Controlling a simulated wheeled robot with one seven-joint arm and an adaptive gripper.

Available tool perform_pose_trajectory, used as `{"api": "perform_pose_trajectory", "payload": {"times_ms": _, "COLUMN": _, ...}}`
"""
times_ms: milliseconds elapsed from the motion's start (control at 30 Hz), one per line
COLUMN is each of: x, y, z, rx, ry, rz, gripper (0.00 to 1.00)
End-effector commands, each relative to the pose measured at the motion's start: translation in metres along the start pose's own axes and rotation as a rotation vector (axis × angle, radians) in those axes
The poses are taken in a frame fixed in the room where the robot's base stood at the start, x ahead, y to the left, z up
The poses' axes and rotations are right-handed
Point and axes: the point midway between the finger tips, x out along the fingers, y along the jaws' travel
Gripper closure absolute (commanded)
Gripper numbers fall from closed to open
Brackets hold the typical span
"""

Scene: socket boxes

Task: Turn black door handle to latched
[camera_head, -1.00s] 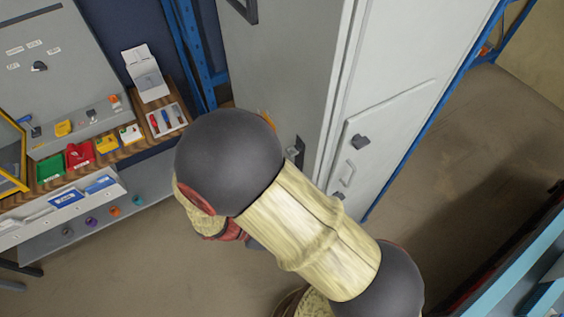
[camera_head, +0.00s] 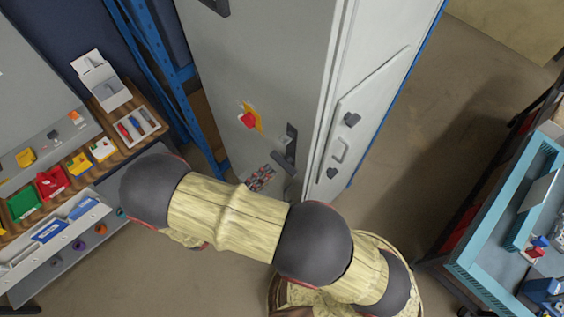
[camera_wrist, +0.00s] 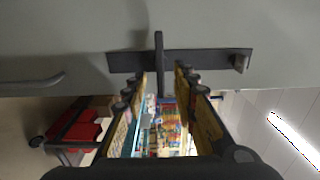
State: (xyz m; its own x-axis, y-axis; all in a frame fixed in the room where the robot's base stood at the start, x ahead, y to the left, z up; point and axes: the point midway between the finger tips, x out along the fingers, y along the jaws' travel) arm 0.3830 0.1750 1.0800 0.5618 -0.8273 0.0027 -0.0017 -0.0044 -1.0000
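The black door handle (camera_wrist: 215,58) shows in the wrist view, a long dark plate on a grey door (camera_wrist: 285,40), with a lever (camera_wrist: 159,50) crossing it at about a right angle. A black handle (camera_head: 290,146) also shows on the grey cabinet door (camera_head: 260,60) in the head view. My gripper (camera_wrist: 161,72) is open in the wrist view, one finger on each side of the lever's end. I cannot tell whether either finger touches it. In the head view my gripper is hidden under my arm.
A red knob on a yellow plate (camera_head: 249,118) sits left of the handle. A workbench with coloured bins (camera_head: 52,181) stands at the left, and a teal bench (camera_head: 480,262) at the right. The floor right of the cabinet (camera_head: 420,110) is clear.

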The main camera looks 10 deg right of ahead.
Motion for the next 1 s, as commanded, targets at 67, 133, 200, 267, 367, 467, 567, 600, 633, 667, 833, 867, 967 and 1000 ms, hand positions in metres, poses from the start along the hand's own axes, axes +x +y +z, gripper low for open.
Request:
{"api": "perform_pose_trajectory", "payload": {"times_ms": 67, "x": 0.010, "y": -0.001, "z": -0.001, "rx": 0.000, "ry": 0.005, "rz": 0.001, "gripper": 0.72}}
{"api": "perform_pose_trajectory", "payload": {"times_ms": 133, "x": 0.021, "y": -0.001, "z": -0.001, "rx": 0.000, "ry": 0.005, "rz": 0.001, "gripper": 0.72}}
{"api": "perform_pose_trajectory", "payload": {"times_ms": 200, "x": 0.033, "y": -0.001, "z": -0.001, "rx": 0.000, "ry": 0.006, "rz": 0.001, "gripper": 0.72}}
{"api": "perform_pose_trajectory", "payload": {"times_ms": 267, "x": 0.042, "y": -0.001, "z": -0.002, "rx": 0.001, "ry": 0.006, "rz": 0.000, "gripper": 0.72}}
{"api": "perform_pose_trajectory", "payload": {"times_ms": 367, "x": 0.055, "y": -0.001, "z": -0.002, "rx": 0.002, "ry": 0.005, "rz": 0.001, "gripper": 0.72}}
{"api": "perform_pose_trajectory", "payload": {"times_ms": 467, "x": 0.065, "y": 0.000, "z": -0.001, "rx": 0.002, "ry": 0.004, "rz": 0.002, "gripper": 0.72}}
{"api": "perform_pose_trajectory", "payload": {"times_ms": 567, "x": 0.070, "y": 0.000, "z": -0.001, "rx": 0.003, "ry": 0.003, "rz": 0.002, "gripper": 0.72}}
{"api": "perform_pose_trajectory", "payload": {"times_ms": 600, "x": 0.071, "y": 0.000, "z": -0.001, "rx": 0.003, "ry": 0.003, "rz": 0.002, "gripper": 0.72}}
{"api": "perform_pose_trajectory", "payload": {"times_ms": 633, "x": 0.072, "y": 0.000, "z": -0.001, "rx": 0.004, "ry": 0.002, "rz": 0.002, "gripper": 0.72}}
{"api": "perform_pose_trajectory", "payload": {"times_ms": 667, "x": 0.072, "y": 0.000, "z": -0.001, "rx": 0.004, "ry": 0.002, "rz": 0.002, "gripper": 0.72}}
{"api": "perform_pose_trajectory", "payload": {"times_ms": 833, "x": 0.072, "y": 0.000, "z": -0.001, "rx": 0.004, "ry": 0.002, "rz": 0.002, "gripper": 0.72}}
{"api": "perform_pose_trajectory", "payload": {"times_ms": 867, "x": 0.072, "y": 0.000, "z": -0.001, "rx": 0.004, "ry": 0.002, "rz": 0.002, "gripper": 0.73}}
{"api": "perform_pose_trajectory", "payload": {"times_ms": 967, "x": 0.072, "y": 0.000, "z": -0.001, "rx": 0.004, "ry": 0.002, "rz": 0.002, "gripper": 0.78}}
{"api": "perform_pose_trajectory", "payload": {"times_ms": 1000, "x": 0.072, "y": 0.000, "z": -0.001, "rx": 0.004, "ry": 0.002, "rz": 0.002, "gripper": 0.80}}
